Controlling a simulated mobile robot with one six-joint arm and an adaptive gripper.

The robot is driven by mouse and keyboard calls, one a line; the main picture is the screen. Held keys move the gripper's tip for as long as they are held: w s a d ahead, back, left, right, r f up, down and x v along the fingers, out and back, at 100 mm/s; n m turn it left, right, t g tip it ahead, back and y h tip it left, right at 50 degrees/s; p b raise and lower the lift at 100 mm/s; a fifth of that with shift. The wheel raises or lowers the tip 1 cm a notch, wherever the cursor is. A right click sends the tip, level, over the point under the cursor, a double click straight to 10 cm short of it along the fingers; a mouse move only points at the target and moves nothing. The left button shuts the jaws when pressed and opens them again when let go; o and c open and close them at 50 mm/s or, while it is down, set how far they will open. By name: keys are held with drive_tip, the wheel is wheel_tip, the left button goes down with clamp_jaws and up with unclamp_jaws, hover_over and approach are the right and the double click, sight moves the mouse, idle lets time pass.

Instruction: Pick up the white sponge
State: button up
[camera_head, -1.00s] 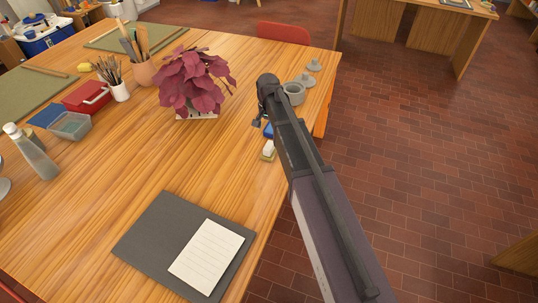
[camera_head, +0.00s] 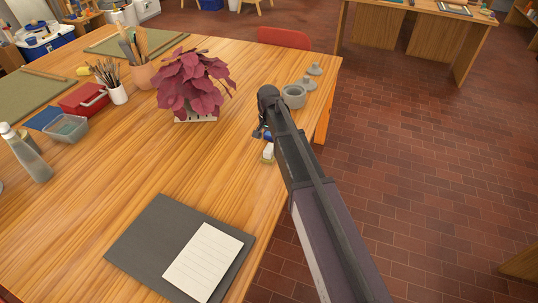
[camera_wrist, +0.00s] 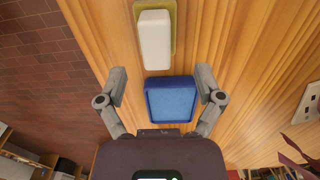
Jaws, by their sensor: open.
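The white sponge (camera_wrist: 155,40) is a pale, rounded block on a narrow olive-green piece (camera_wrist: 151,67) at the top of the wrist view. In the head view, the sponge (camera_head: 268,151) is small near the table's right edge, partly hidden by my arm. My gripper (camera_wrist: 161,83) is open and empty. Its fingers straddle the upper part of a blue square dish (camera_wrist: 170,117) in the wrist view, with the sponge beyond the fingertips. In the head view my gripper (camera_head: 259,133) is mostly hidden behind my arm, just beyond the sponge.
A red-leaved plant (camera_head: 194,82) stands left of my gripper. A dark folder (camera_head: 140,244) with white paper (camera_head: 203,262) lies nearer. Bare wood (camera_head: 110,165) lies between.

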sight(269, 147)
drive_tip(key=shift+f, duration=0.1)
drive_tip(key=shift+s+d+f+b, duration=0.15)
drive_tip(key=shift+f+b, duration=2.4)
drive_tip(key=shift+b, duration=0.05)
clamp_jaws()
